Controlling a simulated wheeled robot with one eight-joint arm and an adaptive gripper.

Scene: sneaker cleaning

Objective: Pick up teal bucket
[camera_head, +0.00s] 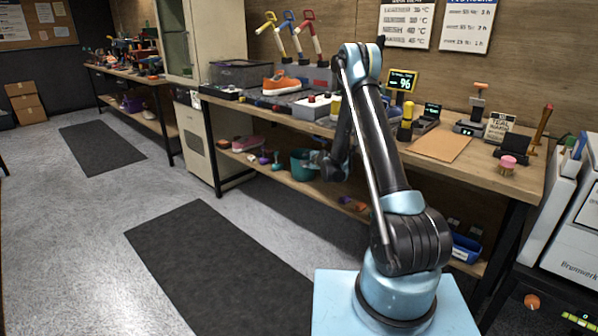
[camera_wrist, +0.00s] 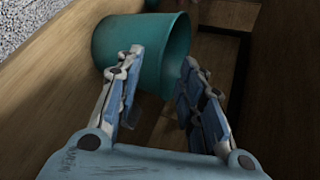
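The teal bucket (camera_head: 301,168) stands on the lower shelf under the workbench in the head view. In the wrist view the bucket (camera_wrist: 150,38) fills the upper middle, just beyond the fingers. My gripper (camera_wrist: 163,58) is open, with a clear gap between its two fingers. The left finger overlaps the bucket's side in the picture, and the right finger is by its right edge. I cannot tell whether either finger touches it. In the head view my gripper (camera_head: 318,160) is small and dark, just right of the bucket, and partly hidden by my arm.
The shelf (camera_head: 237,158) also holds a pink-and-white item (camera_head: 248,144) and small purple and teal items left of the bucket. The workbench top (camera_head: 440,147) is close above. A wooden board (camera_wrist: 55,85) runs along the left in the wrist view.

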